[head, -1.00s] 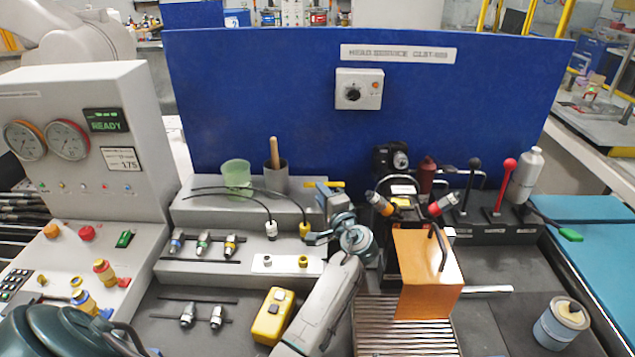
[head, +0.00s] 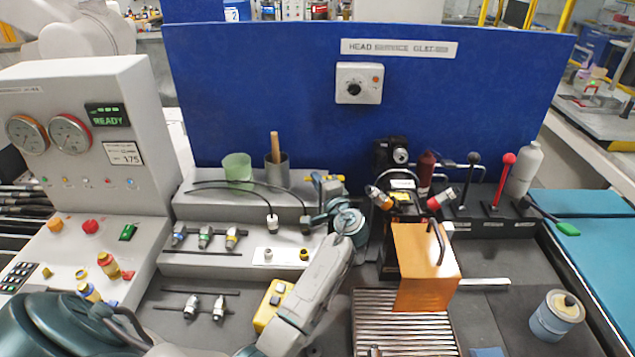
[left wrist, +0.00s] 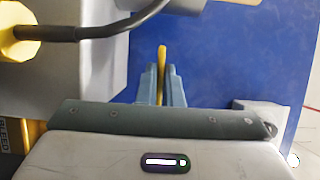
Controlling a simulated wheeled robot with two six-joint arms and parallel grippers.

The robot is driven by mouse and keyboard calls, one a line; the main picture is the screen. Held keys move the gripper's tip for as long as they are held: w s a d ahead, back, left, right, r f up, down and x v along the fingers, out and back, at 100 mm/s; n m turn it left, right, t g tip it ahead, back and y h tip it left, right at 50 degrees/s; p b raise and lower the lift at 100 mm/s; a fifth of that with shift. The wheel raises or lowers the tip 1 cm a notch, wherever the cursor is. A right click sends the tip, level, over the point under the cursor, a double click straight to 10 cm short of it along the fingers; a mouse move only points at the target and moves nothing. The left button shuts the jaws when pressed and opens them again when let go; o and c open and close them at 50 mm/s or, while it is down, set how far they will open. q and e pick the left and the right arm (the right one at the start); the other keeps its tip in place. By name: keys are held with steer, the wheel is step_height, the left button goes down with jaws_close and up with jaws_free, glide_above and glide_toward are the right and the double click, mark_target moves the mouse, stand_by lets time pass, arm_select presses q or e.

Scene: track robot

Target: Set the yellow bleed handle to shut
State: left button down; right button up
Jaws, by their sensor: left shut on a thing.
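The yellow bleed handle (head: 339,178) shows in the head view as short yellow ends at the back of the grey stepped bench, partly hidden by my left gripper. In the left wrist view the yellow handle (left wrist: 162,60) stands upright in the picture, between the two blue-grey fingers. My left gripper (left wrist: 162,80) is shut on it. In the head view my left gripper (head: 324,190) reaches up to the handle from the front, and its wrist covers part of the fitting. Part of a "BLEED" label (left wrist: 5,137) shows at the left wrist view's edge. My right gripper is in neither view.
A black hose (left wrist: 95,32) with a yellow fitting (left wrist: 18,34) runs close to the left gripper. The blue back panel (head: 270,100) stands behind. An orange block (head: 425,265) is to the right. A green cup (head: 237,168) stands left on the bench.

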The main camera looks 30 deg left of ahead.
arm_select(q)
steer(key=shift+s+d+f+n+g+y+b, duration=0.1)
steer(key=shift+d+f+n+g+y+b, duration=0.25)
steer(key=shift+b, duration=0.55)
steer(key=shift+s+r+n+g+y+b, duration=0.2)
steer(key=shift+n+g+y+b, duration=0.2)
steer(key=shift+g, duration=0.35)
steer(key=shift+r, duration=0.1)
steer(key=c, duration=1.6)
jaws_free()
steer(key=shift+r, duration=0.1)
